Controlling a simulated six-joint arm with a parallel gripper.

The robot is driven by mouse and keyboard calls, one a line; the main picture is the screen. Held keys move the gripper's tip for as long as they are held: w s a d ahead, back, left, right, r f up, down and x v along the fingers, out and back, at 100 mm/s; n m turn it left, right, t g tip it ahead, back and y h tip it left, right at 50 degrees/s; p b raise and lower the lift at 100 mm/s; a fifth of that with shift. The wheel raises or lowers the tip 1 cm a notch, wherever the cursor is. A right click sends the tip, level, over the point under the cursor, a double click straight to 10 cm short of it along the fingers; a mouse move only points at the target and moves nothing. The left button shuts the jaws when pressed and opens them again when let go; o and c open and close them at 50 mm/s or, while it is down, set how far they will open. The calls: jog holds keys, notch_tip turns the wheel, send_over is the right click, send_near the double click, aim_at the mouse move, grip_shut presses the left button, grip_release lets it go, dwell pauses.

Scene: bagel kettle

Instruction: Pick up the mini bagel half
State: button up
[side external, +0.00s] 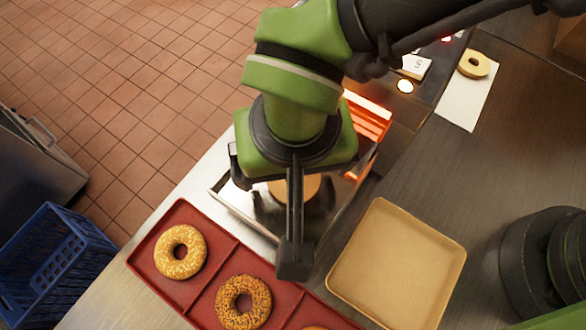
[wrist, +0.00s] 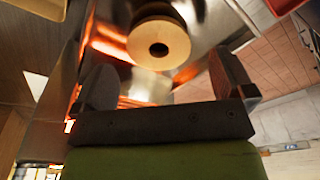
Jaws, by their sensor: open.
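A plain, pale bagel half (wrist: 178,40) with a dark central hole shows in the wrist view, beyond and between the fingers of my gripper (wrist: 163,80). The fingers are apart with nothing between them. In the side view, my gripper (side external: 268,205) is over a shiny metal tray (side external: 228,196). A pale round thing (side external: 305,188) shows beneath it, mostly hidden by the gripper; it appears to be the same bagel half. Another plain ring-shaped bagel piece (side external: 474,64) lies on a white sheet (side external: 463,105) at the upper right.
A red divided tray (side external: 206,298) holds seeded bagels (side external: 181,252) in front. A tan square tray (side external: 396,268) is to the right. A glowing orange heater (side external: 366,125) stands close behind my gripper. A blue crate (side external: 52,262) is at the left.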

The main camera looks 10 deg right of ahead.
jog(key=shift+f, duration=1.5)
jog(key=c, duration=1)
notch_tip(320, 180, up, 10)
jog(key=shift+r, duration=0.1)
